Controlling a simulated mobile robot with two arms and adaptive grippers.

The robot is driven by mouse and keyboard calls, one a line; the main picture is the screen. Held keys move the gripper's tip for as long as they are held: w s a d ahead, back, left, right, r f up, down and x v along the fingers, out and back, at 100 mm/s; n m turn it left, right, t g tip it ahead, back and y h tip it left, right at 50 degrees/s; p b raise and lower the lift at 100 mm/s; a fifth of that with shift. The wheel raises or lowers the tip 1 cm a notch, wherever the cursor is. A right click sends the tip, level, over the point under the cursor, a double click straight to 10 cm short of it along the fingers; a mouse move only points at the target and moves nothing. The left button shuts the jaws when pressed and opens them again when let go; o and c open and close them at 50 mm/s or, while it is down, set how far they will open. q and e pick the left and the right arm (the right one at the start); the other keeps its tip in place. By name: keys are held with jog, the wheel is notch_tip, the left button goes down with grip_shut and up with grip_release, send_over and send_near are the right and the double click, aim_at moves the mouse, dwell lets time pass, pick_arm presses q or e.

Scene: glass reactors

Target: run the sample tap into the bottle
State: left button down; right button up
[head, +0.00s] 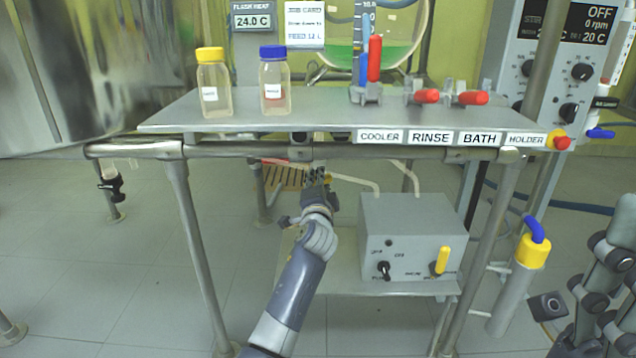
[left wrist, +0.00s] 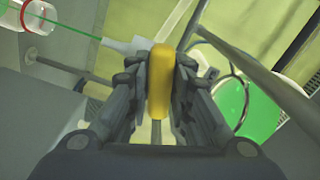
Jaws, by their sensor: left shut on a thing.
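My left gripper (head: 316,175) is under the front edge of the shelf in the head view. In the left wrist view my left gripper (left wrist: 160,85) is shut on a yellow tap handle (left wrist: 160,75). A pale tap nozzle (left wrist: 120,45) is just beyond the handle. A thin green stream (left wrist: 75,28) runs from it toward a clear bottle (left wrist: 50,8) with a red ring, cut off at the top left. The liquid level in it cannot be told. The tap and this bottle are not clear in the head view.
A yellow-capped bottle (head: 214,88) and a blue-capped bottle (head: 274,85) stand on the shelf (head: 330,112). A glass vessel with green liquid (head: 400,45) is behind. A grey control box (head: 410,240) stands below, right of my left arm. Metal legs flank the space.

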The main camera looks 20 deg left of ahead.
pick_arm(q)
jog(key=shift+f+n, duration=0.1)
jog(key=shift+n, duration=0.9)
jog(key=c, duration=1.5)
grip_release()
jog(key=v, duration=0.7)
jog(key=shift+s+d, duration=0.1)
jog(key=shift+s, duration=0.15)
